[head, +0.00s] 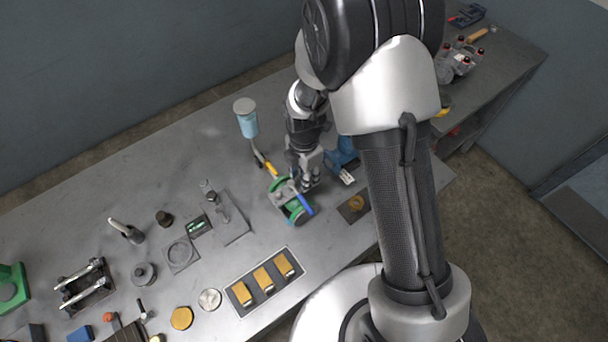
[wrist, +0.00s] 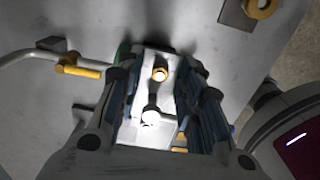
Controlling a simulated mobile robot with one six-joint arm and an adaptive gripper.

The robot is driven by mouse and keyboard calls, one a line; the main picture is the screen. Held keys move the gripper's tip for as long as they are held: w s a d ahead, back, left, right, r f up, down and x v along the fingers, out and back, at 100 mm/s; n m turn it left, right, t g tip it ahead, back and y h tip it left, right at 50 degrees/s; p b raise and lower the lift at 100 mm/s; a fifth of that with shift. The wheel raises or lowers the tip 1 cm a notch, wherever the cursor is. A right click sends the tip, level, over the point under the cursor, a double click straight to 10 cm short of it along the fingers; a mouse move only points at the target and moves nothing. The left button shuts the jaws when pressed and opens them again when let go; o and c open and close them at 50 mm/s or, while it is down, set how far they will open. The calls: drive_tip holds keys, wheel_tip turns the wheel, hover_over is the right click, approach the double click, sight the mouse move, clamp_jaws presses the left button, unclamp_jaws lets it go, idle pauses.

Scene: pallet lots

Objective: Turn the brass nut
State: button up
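My gripper (wrist: 160,78) is open, with a finger on each side of the block. I see space between the nut and both fingers. In the head view my gripper (head: 307,184) is low over the bench, beside a green and grey fixture (head: 287,196) with a blue handle (head: 303,203). The nut cannot be made out there.
A brass ring (head: 356,203) lies on a dark plate to the right. A blue device (head: 344,156) stands close behind my gripper. A tray (head: 240,309) of brass blocks lies in front.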

drive_tip(key=shift+f, duration=0.15)
drive_tip(key=shift+c, duration=0.3)
clamp_jaws()
